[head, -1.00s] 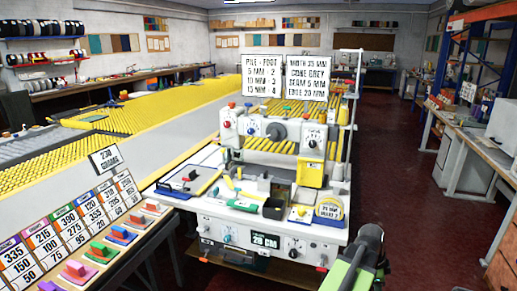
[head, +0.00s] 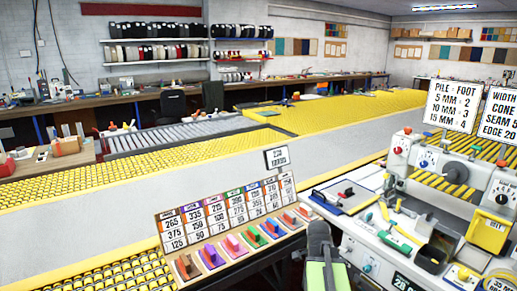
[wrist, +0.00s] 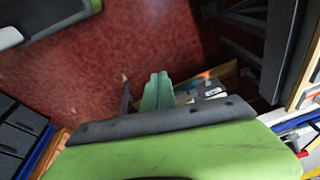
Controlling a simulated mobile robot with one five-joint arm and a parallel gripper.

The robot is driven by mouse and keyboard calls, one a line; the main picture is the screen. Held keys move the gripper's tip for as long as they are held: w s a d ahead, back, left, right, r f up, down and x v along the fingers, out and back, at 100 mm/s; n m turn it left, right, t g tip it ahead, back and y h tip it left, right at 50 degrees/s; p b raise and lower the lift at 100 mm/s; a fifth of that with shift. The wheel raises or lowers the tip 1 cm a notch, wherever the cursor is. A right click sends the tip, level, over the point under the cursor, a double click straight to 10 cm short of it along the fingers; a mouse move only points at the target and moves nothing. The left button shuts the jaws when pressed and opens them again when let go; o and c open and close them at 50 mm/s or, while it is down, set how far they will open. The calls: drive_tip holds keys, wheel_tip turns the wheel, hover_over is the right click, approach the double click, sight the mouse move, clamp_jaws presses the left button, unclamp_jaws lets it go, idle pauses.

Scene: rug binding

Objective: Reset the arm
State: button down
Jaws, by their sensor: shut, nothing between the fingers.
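My gripper (wrist: 156,92) shows in the wrist view as two pale green fingers pressed together with nothing between them. They point over the dark red floor (wrist: 140,50). In the head view my green and dark grey arm (head: 325,265) is folded low at the bottom edge, in front of the gap between the bench of coloured blocks and the sewing machine. The fingers cannot be made out there.
A white sewing machine table (head: 370,235) with tools stands close on the right. A number board (head: 230,215) and several coloured blocks stand on a bench to the left. A yellow roller conveyor (head: 320,115) runs behind.

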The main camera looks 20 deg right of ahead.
drive_tip(key=w+a+r+n+y+p, duration=0.1)
drive_tip(key=w+a+n, duration=0.25)
drive_tip(key=a, duration=0.65)
drive_tip(key=w+a+r+n+p, duration=0.1)
drive_tip(key=w+a+n, duration=0.25)
drive_tip(key=a, duration=0.75)
drive_tip(key=s+a+n+y, duration=0.1)
drive_tip(key=s+a+n, duration=0.1)
drive_tip(key=a+n, duration=1)
drive_tip(key=shift+a+y, duration=0.3)
drive_tip(key=shift+a, duration=0.7)
